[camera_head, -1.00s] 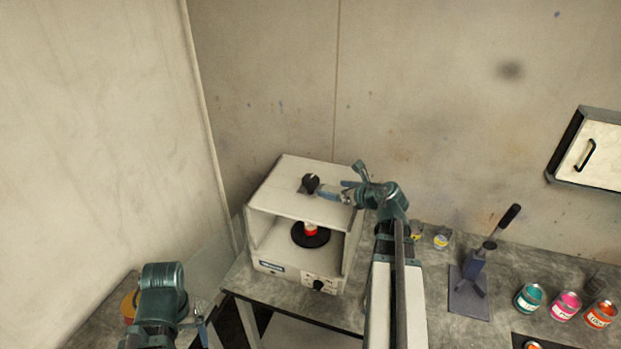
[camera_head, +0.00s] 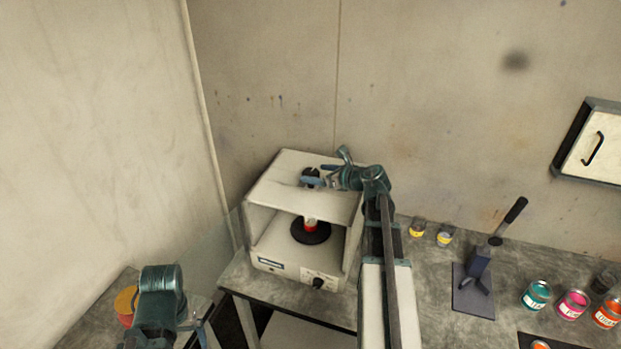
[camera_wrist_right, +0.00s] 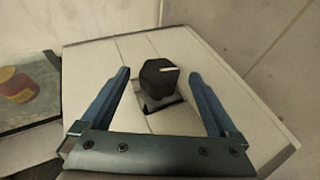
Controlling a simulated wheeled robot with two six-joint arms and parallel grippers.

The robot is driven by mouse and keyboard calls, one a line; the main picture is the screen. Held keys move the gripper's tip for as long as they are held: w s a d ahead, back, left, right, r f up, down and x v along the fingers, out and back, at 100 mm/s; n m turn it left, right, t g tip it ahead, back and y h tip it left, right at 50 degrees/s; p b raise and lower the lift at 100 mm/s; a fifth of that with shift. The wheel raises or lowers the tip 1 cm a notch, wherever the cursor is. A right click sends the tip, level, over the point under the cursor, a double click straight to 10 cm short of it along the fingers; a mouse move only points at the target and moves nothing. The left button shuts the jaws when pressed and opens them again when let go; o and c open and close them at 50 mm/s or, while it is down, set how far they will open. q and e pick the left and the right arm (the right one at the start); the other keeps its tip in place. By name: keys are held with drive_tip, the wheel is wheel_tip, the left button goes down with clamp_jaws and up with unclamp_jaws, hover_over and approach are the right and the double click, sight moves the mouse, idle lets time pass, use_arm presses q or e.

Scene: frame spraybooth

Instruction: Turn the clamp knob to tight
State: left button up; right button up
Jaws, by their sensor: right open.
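The clamp knob (camera_wrist_right: 158,78) is black with a white pointer line and stands on top of the white shaker machine (camera_head: 262,222). In the head view the knob (camera_head: 311,173) is partly hidden by my right gripper. My right gripper (camera_head: 313,180) is open. In the right wrist view its two blue fingers (camera_wrist_right: 159,85) stand on either side of the knob, with gaps between them and it. A can with a red band (camera_head: 310,226) sits on the black round plate (camera_head: 311,236) inside the machine. My left gripper is low at the left, and its fingers are unclear.
A lever press (camera_head: 478,275) and several paint cans, such as the teal one (camera_head: 536,296), stand on the bench at right. Another dial (camera_head: 318,283) is on the machine's front.

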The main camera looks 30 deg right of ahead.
sight(313, 173)
drive_tip(key=shift+b+x, duration=0.45)
drive_tip(key=shift+x, duration=1.4)
